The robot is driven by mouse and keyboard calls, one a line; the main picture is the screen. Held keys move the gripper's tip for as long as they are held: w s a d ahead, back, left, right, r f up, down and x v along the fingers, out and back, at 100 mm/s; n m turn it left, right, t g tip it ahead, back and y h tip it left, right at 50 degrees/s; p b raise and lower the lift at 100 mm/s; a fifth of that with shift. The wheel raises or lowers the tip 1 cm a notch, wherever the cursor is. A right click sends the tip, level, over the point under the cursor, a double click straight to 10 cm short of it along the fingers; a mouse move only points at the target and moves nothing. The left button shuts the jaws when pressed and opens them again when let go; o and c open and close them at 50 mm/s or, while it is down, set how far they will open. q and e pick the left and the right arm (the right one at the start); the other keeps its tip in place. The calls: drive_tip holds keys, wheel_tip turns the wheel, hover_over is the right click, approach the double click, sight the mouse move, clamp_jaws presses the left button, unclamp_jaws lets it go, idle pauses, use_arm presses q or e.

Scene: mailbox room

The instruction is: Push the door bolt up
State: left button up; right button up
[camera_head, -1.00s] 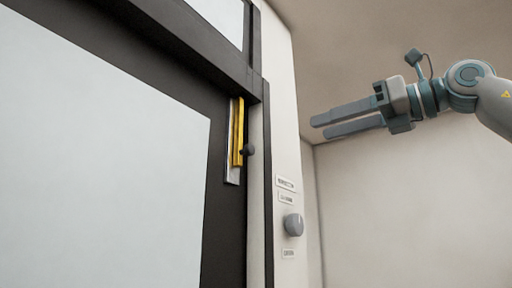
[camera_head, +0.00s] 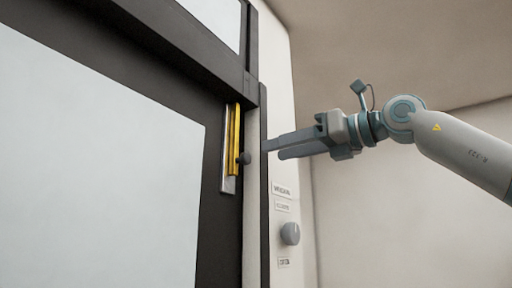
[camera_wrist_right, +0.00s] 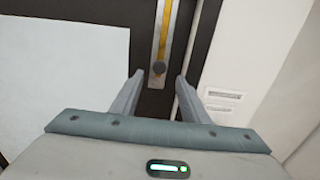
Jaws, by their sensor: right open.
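The door bolt is a yellow bar (camera_head: 234,140) with a dark round knob (camera_head: 244,158) on its right side, on a pale metal plate (camera_head: 228,185) fixed to the dark door frame. My right gripper (camera_head: 272,149) is open and empty, its fingers pointing left, just right of the knob in the head view. In the right wrist view the yellow bar (camera_wrist_right: 166,30) runs down to the knob (camera_wrist_right: 158,68), which lies ahead of and between the open fingertips (camera_wrist_right: 159,78), apart from them. My left gripper is not in view.
A door with a large pale panel (camera_head: 85,170) fills the left. A grey round knob (camera_head: 290,233) and small white labels (camera_head: 283,188) are on the wall right of the frame. A dark ledge (camera_head: 180,45) crosses above the bolt. Free room lies right.

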sight(249, 157)
drive_tip(key=p+x, duration=0.3)
drive_tip(key=x, duration=0.3)
drive_tip(key=shift+w+a+r, duration=0.1)
drive_tip(key=shift+a, duration=0.05)
drive_tip(key=shift+w+a, duration=0.3)
drive_tip(key=shift+a, duration=0.1)
